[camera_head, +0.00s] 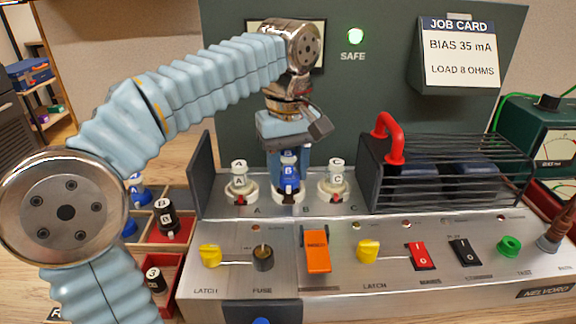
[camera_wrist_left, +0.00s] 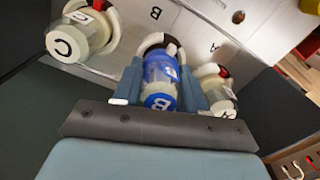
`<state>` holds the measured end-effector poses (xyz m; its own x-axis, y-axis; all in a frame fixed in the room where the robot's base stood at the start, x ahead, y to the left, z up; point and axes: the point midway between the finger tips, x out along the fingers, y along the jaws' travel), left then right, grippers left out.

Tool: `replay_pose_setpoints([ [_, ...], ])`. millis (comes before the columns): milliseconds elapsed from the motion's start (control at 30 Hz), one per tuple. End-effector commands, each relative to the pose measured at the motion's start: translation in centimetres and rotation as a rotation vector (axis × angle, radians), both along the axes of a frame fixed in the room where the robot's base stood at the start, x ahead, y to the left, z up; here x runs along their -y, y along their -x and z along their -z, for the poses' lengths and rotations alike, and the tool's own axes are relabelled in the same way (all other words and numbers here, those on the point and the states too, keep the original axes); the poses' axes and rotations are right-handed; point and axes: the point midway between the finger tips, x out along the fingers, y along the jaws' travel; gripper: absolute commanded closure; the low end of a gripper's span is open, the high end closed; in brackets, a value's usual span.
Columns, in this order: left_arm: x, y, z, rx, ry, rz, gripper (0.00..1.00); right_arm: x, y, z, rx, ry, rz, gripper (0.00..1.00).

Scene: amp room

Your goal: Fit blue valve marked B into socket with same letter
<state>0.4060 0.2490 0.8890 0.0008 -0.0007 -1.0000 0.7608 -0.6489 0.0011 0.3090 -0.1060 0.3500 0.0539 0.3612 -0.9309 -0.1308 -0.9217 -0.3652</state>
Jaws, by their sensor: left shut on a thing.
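The blue valve marked B (camera_head: 289,172) is upright at the middle socket, lettered B (camera_head: 288,197), on the amplifier's top. My left gripper (camera_head: 289,160) points down and is shut on the valve. In the left wrist view the blue valve (camera_wrist_left: 160,82) sits between the two fingers (camera_wrist_left: 160,88), and its lower end is at the white ring of the B socket (camera_wrist_left: 153,41). I cannot tell whether it is fully seated. Pale valves marked A (camera_head: 239,182) and C (camera_head: 337,182) stand in the sockets on either side. My right gripper is not in view.
A black wire cage with a red handle (camera_head: 387,125) stands right of the sockets. The front panel has yellow latches (camera_head: 209,255), an orange switch (camera_head: 316,252) and a fuse (camera_head: 263,257). Red trays at left hold a black valve marked B (camera_head: 167,219) and others.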

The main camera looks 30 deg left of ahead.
Motion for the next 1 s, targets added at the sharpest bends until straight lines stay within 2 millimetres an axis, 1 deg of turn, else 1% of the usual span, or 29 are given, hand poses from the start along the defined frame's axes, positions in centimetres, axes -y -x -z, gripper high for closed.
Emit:
replay_pose_setpoints([
  [767,0.0,0.0,1.2,-0.001,-0.001,0.000,0.89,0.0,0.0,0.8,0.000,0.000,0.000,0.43],
  [800,0.0,0.0,1.2,-0.001,-0.001,0.000,0.54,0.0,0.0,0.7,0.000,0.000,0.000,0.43],
  [967,0.0,0.0,1.2,-0.001,-0.001,0.000,0.29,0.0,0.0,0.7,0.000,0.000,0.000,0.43],
  [1000,0.0,0.0,1.2,-0.001,0.000,0.000,0.29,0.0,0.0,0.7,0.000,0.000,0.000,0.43],
])
